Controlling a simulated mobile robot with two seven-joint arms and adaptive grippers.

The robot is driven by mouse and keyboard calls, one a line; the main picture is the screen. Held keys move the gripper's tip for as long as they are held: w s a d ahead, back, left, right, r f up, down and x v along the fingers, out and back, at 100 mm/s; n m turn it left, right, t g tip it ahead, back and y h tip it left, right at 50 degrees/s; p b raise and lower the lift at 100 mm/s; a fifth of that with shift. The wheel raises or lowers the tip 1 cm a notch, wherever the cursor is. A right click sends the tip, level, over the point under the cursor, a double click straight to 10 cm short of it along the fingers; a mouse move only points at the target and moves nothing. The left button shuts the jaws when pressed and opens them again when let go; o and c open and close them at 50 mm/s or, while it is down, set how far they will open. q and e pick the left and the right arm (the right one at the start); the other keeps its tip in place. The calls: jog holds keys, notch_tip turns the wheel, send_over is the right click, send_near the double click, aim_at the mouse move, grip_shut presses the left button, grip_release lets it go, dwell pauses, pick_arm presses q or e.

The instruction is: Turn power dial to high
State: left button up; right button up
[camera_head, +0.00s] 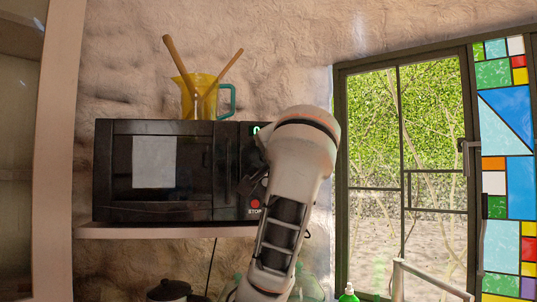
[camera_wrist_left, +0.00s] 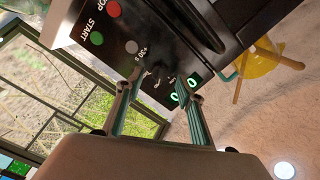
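The black microwave (camera_head: 160,172) sits on a shelf in the head view. Its control panel (camera_wrist_left: 105,42) fills the upper left of the left wrist view. The dark power dial (camera_wrist_left: 154,82), with small labels around it, lies between the fingertips of my left gripper (camera_wrist_left: 158,77). The fingers are apart, one on each side of the dial; I cannot tell whether they touch it. The dial's pointer setting is too dark to read. My right gripper is not seen.
The panel also has a red stop button (camera_wrist_left: 113,8), a green start button (camera_wrist_left: 97,38) and a grey +30 s button (camera_wrist_left: 131,47). The microwave handle (camera_wrist_left: 190,20) juts out nearby. A yellow pitcher (camera_head: 200,92) with wooden utensils stands on top. A window (camera_head: 405,150) is at right.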

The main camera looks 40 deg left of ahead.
pick_arm(q)
jog(key=shift+x, duration=1.1)
grip_shut()
